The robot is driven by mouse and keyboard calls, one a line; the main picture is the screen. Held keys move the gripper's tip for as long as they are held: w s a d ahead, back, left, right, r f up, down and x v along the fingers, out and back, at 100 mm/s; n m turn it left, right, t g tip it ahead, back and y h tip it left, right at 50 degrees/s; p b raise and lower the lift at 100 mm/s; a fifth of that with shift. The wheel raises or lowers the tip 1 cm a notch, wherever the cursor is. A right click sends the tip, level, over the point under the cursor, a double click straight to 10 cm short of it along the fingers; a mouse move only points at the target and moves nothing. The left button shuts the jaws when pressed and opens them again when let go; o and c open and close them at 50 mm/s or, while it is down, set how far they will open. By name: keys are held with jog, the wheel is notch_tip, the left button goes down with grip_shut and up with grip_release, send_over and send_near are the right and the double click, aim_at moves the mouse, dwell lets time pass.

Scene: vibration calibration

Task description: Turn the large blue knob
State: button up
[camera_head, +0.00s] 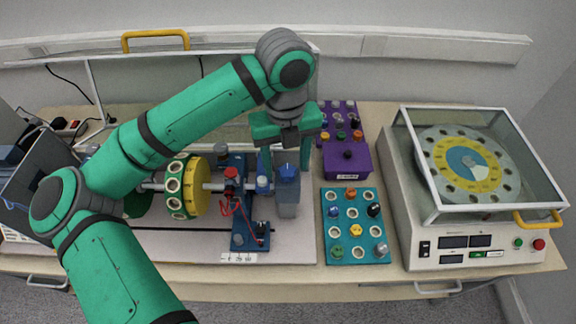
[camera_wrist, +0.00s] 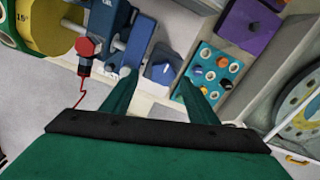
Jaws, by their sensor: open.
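The large blue knob (camera_head: 288,172) sits on top of an upright grey-blue block (camera_head: 288,203) at the right end of the rig. My gripper (camera_head: 285,160) is open and points down, with its fingers spread to either side above the knob. In the wrist view the knob (camera_wrist: 160,73) shows between and beyond the two open fingertips (camera_wrist: 154,78). Nothing is held. I cannot tell the exact height gap between the fingertips and the knob, and no contact is visible.
A yellow and green wheel (camera_head: 196,187) on a shaft and a red knob (camera_head: 231,172) stand left of the block. A teal panel (camera_head: 325,225) with several small knobs and a purple box (camera_head: 345,170) stand right. A covered dial machine (camera_head: 408,230) stands farther right.

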jog(key=shift+d+f, duration=0.25)
jog(key=shift+f, duration=0.75)
jog(key=c, duration=1.1)
jog(key=shift+w, duration=0.1)
jog(key=shift+m, duration=0.3)
